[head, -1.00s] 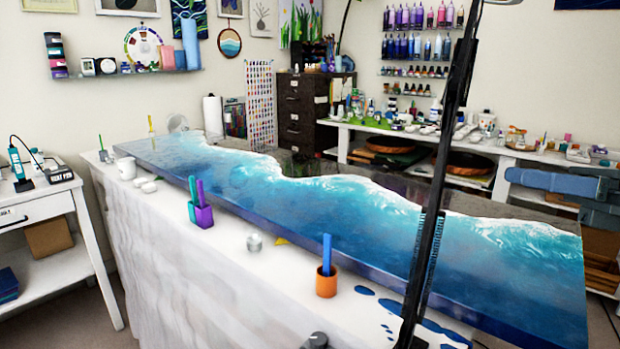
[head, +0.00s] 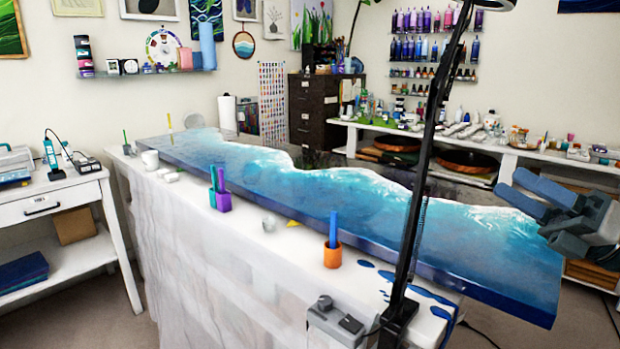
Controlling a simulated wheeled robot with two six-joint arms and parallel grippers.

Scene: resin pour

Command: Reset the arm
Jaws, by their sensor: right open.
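My right gripper (head: 508,184) is at the right edge, in front of the far right part of the resin table. Its two blue fingers point left and stand apart with nothing between them. The resin table top (head: 330,190), blue with a white wave line and a dark far side, runs from the back left to the front right. The gripper's fingers overlap it in the picture; I cannot tell their height above it. My left gripper is not in view.
A black lamp post (head: 415,215) rises in front of the table. On the white near ledge stand a white mug (head: 150,160), a purple cup (head: 223,201) and an orange cup (head: 332,256). A white side desk (head: 50,208) is at left. Floor shows between desk and table.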

